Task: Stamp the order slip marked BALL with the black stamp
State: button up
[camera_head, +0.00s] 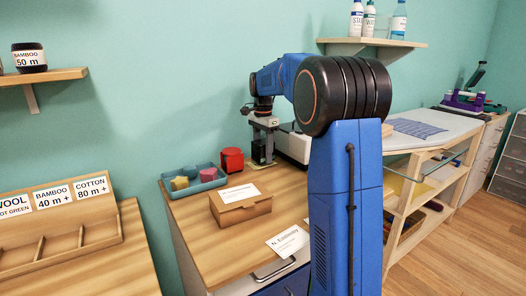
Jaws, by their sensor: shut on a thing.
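My gripper (262,142) points down over the back of the wooden counter, beside the red block. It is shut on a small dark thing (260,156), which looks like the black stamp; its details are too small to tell. I cannot tell whether its lower end touches the counter. No slip marked BALL can be read. A white slip or label (240,193) lies on a cardboard box (240,209) in front of the gripper, its print too small to read.
A blue-grey tray (176,194) with a yellow and a pink piece stands left of the red block (232,161). A white appliance (294,145) is close right of my gripper. My blue arm hides the counter's right part. A wooden rack (60,248) stands at left.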

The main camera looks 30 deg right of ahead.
aim_at(263, 141)
jog(key=shift+f, duration=0.85)
dwell(1.4)
jog(key=shift+r, duration=0.15)
dwell(3.7)
jog(key=shift+r, duration=3)
